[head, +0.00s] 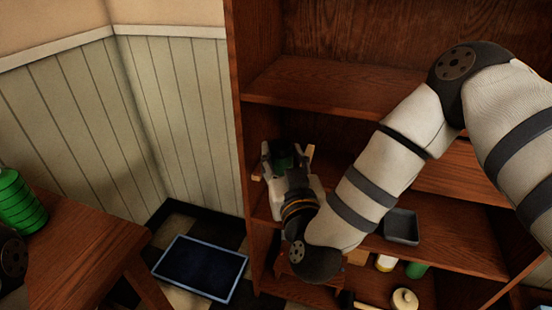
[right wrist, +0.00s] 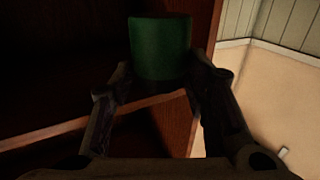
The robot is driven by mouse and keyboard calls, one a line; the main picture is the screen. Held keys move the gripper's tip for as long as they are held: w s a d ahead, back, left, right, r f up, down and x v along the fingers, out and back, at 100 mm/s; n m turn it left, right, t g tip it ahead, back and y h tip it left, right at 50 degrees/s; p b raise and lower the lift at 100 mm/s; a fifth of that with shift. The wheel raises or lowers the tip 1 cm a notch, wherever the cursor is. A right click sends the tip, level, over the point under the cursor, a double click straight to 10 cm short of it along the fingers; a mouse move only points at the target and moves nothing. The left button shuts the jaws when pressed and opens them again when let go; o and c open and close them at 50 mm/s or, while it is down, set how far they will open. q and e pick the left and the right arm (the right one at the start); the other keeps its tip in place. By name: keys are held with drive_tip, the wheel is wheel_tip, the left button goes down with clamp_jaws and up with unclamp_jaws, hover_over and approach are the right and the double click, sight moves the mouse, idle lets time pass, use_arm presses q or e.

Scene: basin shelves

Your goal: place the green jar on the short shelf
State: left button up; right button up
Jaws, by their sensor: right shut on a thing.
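My right gripper (head: 287,152) reaches into the left bay of the wooden shelf unit, close to its left side wall. It is shut on a green jar (head: 280,160), mostly hidden in the head view by the gripper. In the right wrist view the dark green jar (right wrist: 160,48) stands out between the two fingers (right wrist: 160,78). A shelf board (right wrist: 70,128) edge shows beneath it there. I cannot tell whether the jar touches a board. Which board is the short shelf is not clear. My left gripper is not in view.
An upper board (head: 320,88) lies above the gripper. A lower board (head: 455,248) bears a grey tray (head: 402,227). Below are a white lidded pot (head: 404,299) and a green item (head: 416,270). A ribbed green cylinder (head: 20,203) stands on the table (head: 85,240) at left.

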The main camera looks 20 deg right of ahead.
sight(285, 140)
drive_tip(key=w+r, duration=0.1)
drive_tip(key=w+r+m+h, duration=0.1)
drive_tip(key=shift+w+d+r+h, duration=0.2)
drive_tip(key=shift+d+r+h, duration=0.1)
drive_tip(key=shift+d+r, duration=0.1)
drive_tip(key=shift+w+d+f, duration=0.2)
drive_tip(key=shift+w+d, duration=0.1)
drive_tip(key=shift+w, duration=0.35)
drive_tip(key=w+d+f+b, duration=0.1)
drive_tip(key=w+f, duration=0.2)
drive_tip(key=w, duration=0.1)
drive_tip(key=w+d+f+b, duration=0.1)
drive_tip(key=w+f, duration=0.2)
drive_tip(key=w, duration=0.1)
drive_tip(key=w+d+f+b, duration=0.1)
drive_tip(key=w+d+f, duration=0.1)
drive_tip(key=w+f, duration=0.1)
drive_tip(key=shift+w+f+b, duration=0.1)
drive_tip(key=shift+w+b, duration=0.3)
drive_tip(key=f, duration=0.3)
drive_tip(key=shift+w+f+b, duration=0.2)
drive_tip(key=shift+f+b, duration=0.05)
drive_tip(key=shift+b, duration=0.15)
drive_tip(key=shift+r, duration=0.15)
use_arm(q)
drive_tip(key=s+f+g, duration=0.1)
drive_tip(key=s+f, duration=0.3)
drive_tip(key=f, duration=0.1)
